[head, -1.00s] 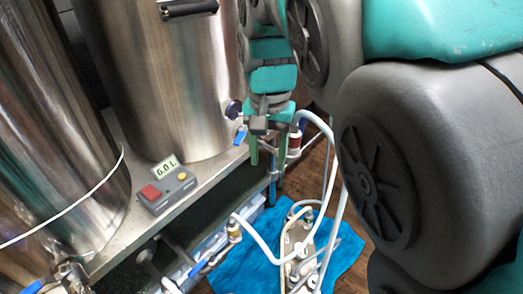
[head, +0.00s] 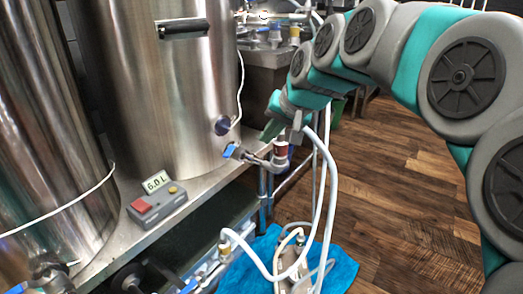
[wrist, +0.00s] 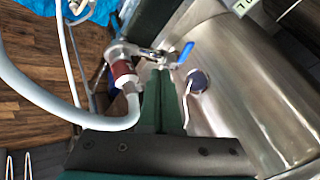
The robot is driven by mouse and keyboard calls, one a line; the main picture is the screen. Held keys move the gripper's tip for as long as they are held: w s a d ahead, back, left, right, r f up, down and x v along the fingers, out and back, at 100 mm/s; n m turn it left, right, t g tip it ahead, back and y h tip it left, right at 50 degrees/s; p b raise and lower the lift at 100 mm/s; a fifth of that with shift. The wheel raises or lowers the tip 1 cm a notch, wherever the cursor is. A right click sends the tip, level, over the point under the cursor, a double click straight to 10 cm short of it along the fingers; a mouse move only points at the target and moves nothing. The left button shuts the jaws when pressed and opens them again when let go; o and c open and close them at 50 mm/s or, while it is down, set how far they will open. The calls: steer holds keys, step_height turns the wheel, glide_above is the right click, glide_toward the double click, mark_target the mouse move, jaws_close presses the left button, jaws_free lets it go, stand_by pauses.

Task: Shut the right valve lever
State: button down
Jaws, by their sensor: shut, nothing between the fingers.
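The right valve lever (head: 231,150) is a small blue handle on the valve low on the right steel kettle (head: 160,90). In the wrist view the blue lever (wrist: 184,53) angles up and to the right from the metal valve body (wrist: 150,53). My gripper (head: 268,132) is beside the valve, on its right in the head view. Its green fingers (wrist: 163,72) are together and empty, with the tips close to the valve body and lever. I cannot tell whether they touch.
A white hose (head: 334,190) runs from the red-brown fitting (head: 281,149) to a pump (head: 294,265) on a blue cloth (head: 342,268). A grey readout box (head: 157,204) sits on the bench ledge. A second kettle (head: 50,140) stands left. Wooden floor is open at right.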

mark_target(226, 152)
steer(key=w+a+f, duration=0.5)
steer(key=a+f, duration=0.2)
steer(key=shift+w, duration=0.25)
stand_by(0.3)
steer(key=shift+a+r+m+t+h+p, duration=0.1)
steer(key=shift+a+m+t+h+p, duration=0.3)
steer(key=shift+m+p, duration=0.35)
steer(key=shift+w+a, duration=0.1)
steer(key=shift+a, duration=1.15)
steer(key=shift+d, duration=0.1)
